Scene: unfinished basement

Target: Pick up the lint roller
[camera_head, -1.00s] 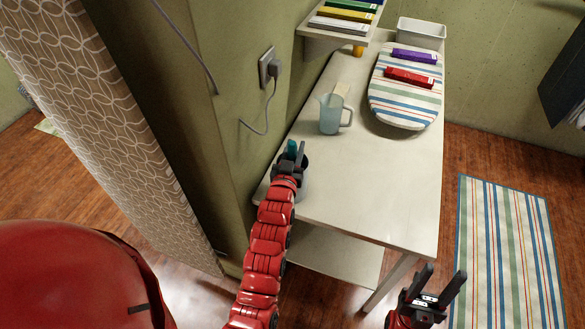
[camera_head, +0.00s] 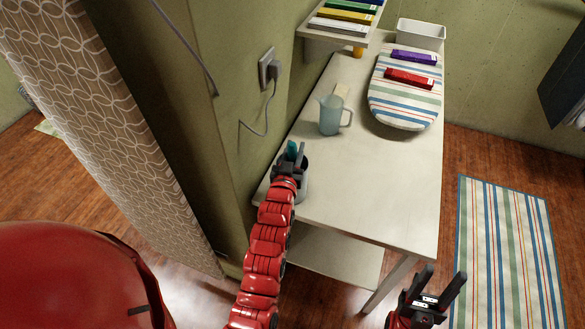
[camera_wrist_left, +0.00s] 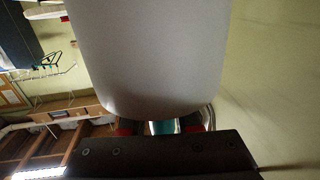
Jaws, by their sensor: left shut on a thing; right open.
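My left gripper (camera_head: 290,165) is at the near left corner of the table, beside the wall. It is shut on a teal piece (camera_head: 292,148), which looks like the lint roller's handle. In the left wrist view the teal piece (camera_wrist_left: 162,127) shows between the fingers. A large white rounded form (camera_wrist_left: 150,60) fills the middle of that view; it may be the roller's head, but I cannot tell for sure. My right gripper (camera_head: 440,288) is open and empty, low in front of the table.
On the table (camera_head: 385,190) stand a translucent jug (camera_head: 329,115) and a striped ironing board (camera_head: 400,108) with red (camera_head: 409,78) and purple boxes. A wall socket (camera_head: 267,70) has a hanging cord. The table's near part is clear.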

